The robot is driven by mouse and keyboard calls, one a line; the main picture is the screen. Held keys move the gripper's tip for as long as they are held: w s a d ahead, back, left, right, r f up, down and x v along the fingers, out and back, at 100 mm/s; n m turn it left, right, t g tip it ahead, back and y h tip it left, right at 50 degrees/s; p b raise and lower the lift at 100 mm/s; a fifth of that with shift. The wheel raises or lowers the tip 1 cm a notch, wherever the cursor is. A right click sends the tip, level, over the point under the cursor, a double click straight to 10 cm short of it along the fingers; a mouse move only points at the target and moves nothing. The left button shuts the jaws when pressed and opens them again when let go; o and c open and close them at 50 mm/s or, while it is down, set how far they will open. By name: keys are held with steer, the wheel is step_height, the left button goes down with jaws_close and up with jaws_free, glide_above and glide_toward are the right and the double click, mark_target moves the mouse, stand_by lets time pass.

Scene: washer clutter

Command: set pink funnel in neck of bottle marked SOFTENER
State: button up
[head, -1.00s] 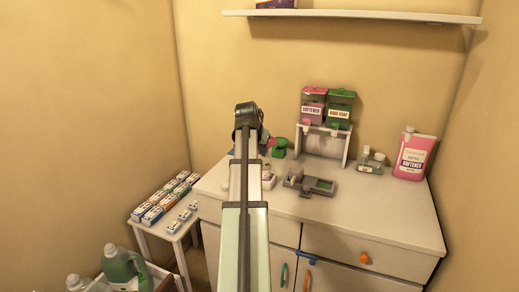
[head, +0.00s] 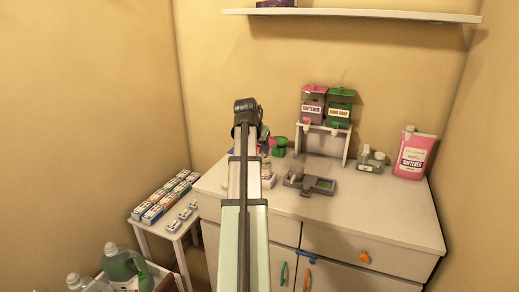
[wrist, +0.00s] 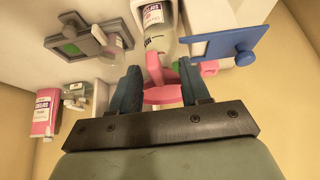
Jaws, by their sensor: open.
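The pink funnel (wrist: 163,93) is in the wrist view, between the two dark blue fingers of my gripper (wrist: 161,88). The fingers are apart, one on each side of it. Its narrower part points toward a clear bottle (wrist: 162,45) with a small label, at the top of the picture. The label is too small to read surely. The funnel's spout overlaps the bottle end in this view; I cannot tell how far it sits in the neck. In the head view my arm hides the gripper and most of this area.
A grey tray (head: 309,184) lies on the white counter (head: 375,211). Two dispensers stand on a rack (head: 346,146), a green object (head: 279,146) beside it. Small bottles (head: 372,162) and a pink SOFTENER refill container (head: 413,154) stand right. A blue flat object (wrist: 222,44) is near my gripper.

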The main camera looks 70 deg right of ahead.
steer(key=v, duration=1.2)
steer(key=shift+a+r, duration=0.2)
steer(key=shift+r, duration=0.05)
